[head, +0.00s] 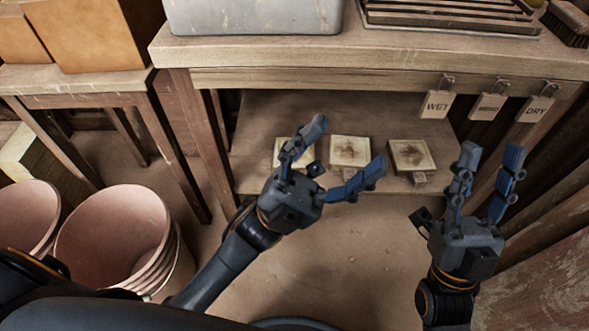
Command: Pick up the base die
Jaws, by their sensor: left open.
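Three square, pale, worn die blocks lie in a row on the lower shelf (245,125) under the bench. The left block (280,153) is partly hidden by my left gripper, the middle block (350,150) shows between its fingers, and the right block (411,156) is in clear view. I cannot tell which one is the base die. My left gripper (349,146) is open and empty, its spread fingers reaching over the front of the shelf. My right gripper (491,150) has its fingers apart with nothing between them, to the right of the blocks.
The bench top (300,52) overhangs the shelf. Tags reading WET (437,106) and DRY (535,109), with another between, hang from its front edge. Stacked pink buckets (115,235) stand at the lower left. A wooden post and panels close in on the right.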

